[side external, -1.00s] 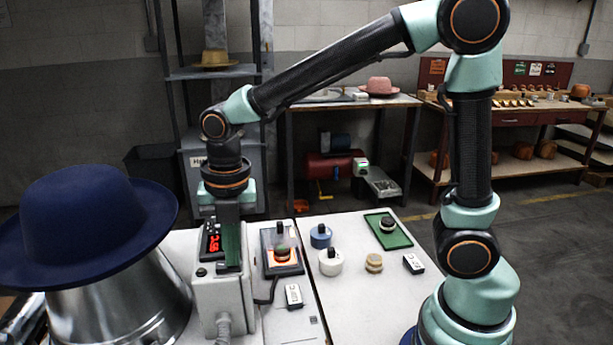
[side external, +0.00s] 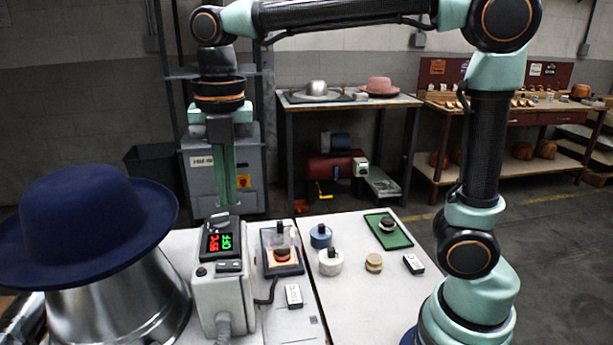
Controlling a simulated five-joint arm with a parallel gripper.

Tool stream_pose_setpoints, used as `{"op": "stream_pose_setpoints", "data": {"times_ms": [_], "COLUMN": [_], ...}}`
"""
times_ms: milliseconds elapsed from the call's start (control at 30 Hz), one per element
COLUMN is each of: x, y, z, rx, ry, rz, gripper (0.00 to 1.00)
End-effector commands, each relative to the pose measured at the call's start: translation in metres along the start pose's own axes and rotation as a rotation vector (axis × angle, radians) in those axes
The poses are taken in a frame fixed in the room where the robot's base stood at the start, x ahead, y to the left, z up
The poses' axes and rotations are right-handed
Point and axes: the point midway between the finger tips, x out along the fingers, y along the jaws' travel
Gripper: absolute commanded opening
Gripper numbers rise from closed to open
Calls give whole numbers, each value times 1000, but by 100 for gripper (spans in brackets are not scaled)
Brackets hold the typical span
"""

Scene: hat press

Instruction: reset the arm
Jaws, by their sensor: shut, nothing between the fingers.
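My gripper (side external: 229,200) points straight down above the grey control box (side external: 222,285) in the side view. Its green fingers are together and hold nothing. The tips are just above or behind the top of the box in the picture; the exact gap is hard to tell. The box has a lit display (side external: 220,242) with red digits on the left and green letters that read OFF. My arm is raised, with the upper link nearly level across the top of the picture.
A blue hat (side external: 92,225) sits on a metal form (side external: 118,305) at the left. A glowing orange plate (side external: 283,256), blue knob (side external: 320,237), white knob (side external: 331,262) and green tray (side external: 402,232) are on the white bench (side external: 365,300). Open air surrounds the gripper.

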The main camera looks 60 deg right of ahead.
Motion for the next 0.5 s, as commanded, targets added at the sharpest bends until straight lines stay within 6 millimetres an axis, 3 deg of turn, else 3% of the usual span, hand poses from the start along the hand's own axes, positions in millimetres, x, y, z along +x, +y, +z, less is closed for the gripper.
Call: {"op": "stream_pose_setpoints", "data": {"times_ms": [100, 267, 367, 500], "x": [-15, -24, -24, -20], "y": [0, -2, -8, -26], "z": [1, 1, 4, 11], "rx": [0, 19, 118, 414], "ry": [-1, -2, -11, -28], "rz": [1, 3, 22, 79], "gripper": [0, 0, 0, 0]}}
